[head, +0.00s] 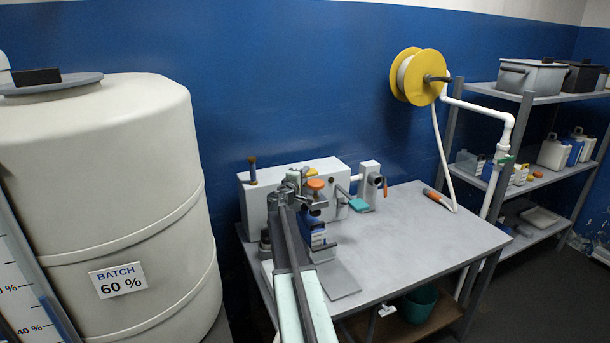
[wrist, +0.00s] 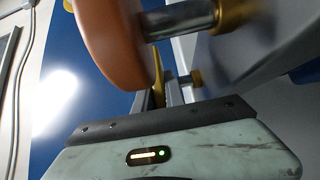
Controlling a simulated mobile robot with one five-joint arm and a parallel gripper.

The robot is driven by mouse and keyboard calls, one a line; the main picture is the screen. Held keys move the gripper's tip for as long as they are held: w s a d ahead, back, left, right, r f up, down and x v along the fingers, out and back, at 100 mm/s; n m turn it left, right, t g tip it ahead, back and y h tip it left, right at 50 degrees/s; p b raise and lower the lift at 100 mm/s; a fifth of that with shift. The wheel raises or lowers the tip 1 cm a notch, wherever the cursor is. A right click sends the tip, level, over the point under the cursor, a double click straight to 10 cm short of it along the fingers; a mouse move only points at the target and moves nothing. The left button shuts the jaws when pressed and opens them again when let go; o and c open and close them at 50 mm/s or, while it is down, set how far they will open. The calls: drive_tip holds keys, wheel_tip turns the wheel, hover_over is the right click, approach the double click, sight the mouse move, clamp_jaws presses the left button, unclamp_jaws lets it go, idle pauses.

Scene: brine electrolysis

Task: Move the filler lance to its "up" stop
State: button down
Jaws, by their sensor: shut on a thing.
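The filler stands on the grey table in the head view, with a round orange knob (head: 316,184) near its top that I take to be the filler lance's handle. My gripper (head: 297,181) is at the filler, right beside this knob, with my arm reaching in from below. In the wrist view the knob (wrist: 108,42) fills the upper left, and a metal shaft (wrist: 180,18) runs right from it to a brass collar.
A pale filler housing (head: 290,178) stands behind. A blue-labelled container (head: 317,232) is below the knob. A small valve with an orange handle (head: 385,187) is to the right. The table's right side (head: 410,230) is mostly clear. A large tank (head: 110,190) stands left.

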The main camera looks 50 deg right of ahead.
wheel_tip(320, 180, up, 5)
drive_tip(key=p, duration=0.5)
drive_tip(key=shift+w+d+f, duration=0.1)
drive_tip(key=shift+w+f, duration=0.05)
drive_tip(key=shift+f, duration=0.1)
drive_tip(key=c, duration=1.4)
unclamp_jaws()
drive_tip(key=shift+r, duration=0.15)
drive_tip(key=v, duration=0.8)
drive_tip(key=shift+d, duration=0.1)
